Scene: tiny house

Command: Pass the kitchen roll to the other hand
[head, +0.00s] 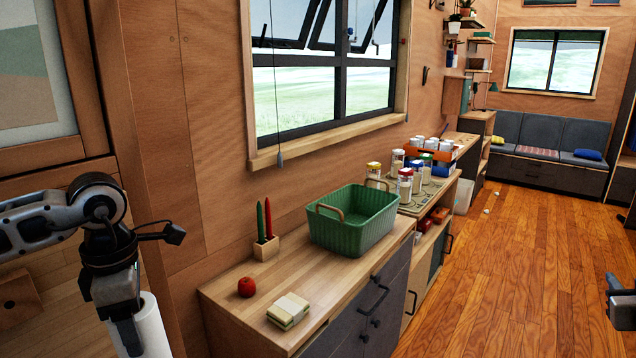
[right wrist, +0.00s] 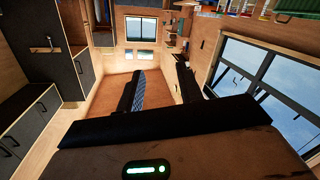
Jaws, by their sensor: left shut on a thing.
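The white kitchen roll (head: 154,328) is at the lower left of the head view, upright or nearly so. My left gripper (head: 128,338) is shut on it from above and hides part of it; the roll's lower end is cut off by the frame. My right gripper (head: 622,305) shows only in part at the right edge of the head view, far from the roll. Its jaws cannot be made out. The roll is not seen in the right wrist view.
A wooden-topped cabinet (head: 232,302) stands right of the roll. On it are a green basket (head: 352,232), a red apple (head: 246,287), folded cloths (head: 288,311) and a holder (head: 265,248) with two candles. The wooden floor (head: 480,290) to the right is largely clear.

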